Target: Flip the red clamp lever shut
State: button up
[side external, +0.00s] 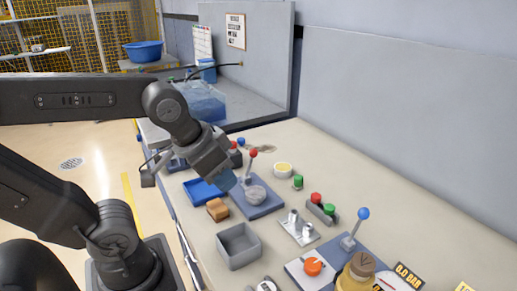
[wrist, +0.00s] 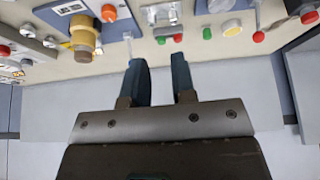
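The red-knobbed lever (side external: 253,154) stands up from a blue base plate (side external: 268,208) that also carries a grey rounded part (side external: 256,195). Its red ball also shows in the wrist view (wrist: 258,36), right of my fingers. In the side view my gripper (side external: 226,181) hangs just left of the lever, partly in front of the plate; whether it touches anything there I cannot tell. In the wrist view my two fingers (wrist: 158,62) are spread apart with nothing between them.
A blue tray (side external: 200,194), a tan block (side external: 217,210) and a grey bin (side external: 238,246) lie near the front edge. The bench strip by the back wall is clear.

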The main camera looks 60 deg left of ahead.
jog(key=w+a+r+n, duration=0.1)
jog(key=w, duration=0.1)
jog(key=w+a+r+n+g, duration=0.1)
jog(key=w+r, duration=0.1)
jog(key=w, duration=0.1)
jog(key=w+a+r+n+g+y, duration=0.1)
jog(key=w, duration=0.1)
jog(key=shift+w+r, duration=0.2)
jog(key=shift+w, duration=0.15)
grip_shut()
jog(key=w+a+f+n+g, duration=0.2)
jog(key=w+a+n, duration=0.3)
jog(key=w, duration=0.5)
jog(key=w+a+f+n+g+y, duration=0.1)
jog(key=w+a+f+n+g, duration=0.2)
jog(key=w+a, duration=0.6)
jog(key=shift+w+a+n+g, duration=0.15)
jog(key=shift+w+n+g, duration=0.45)
jog(key=shift+n, duration=0.6)
jog(key=shift+w, duration=0.1)
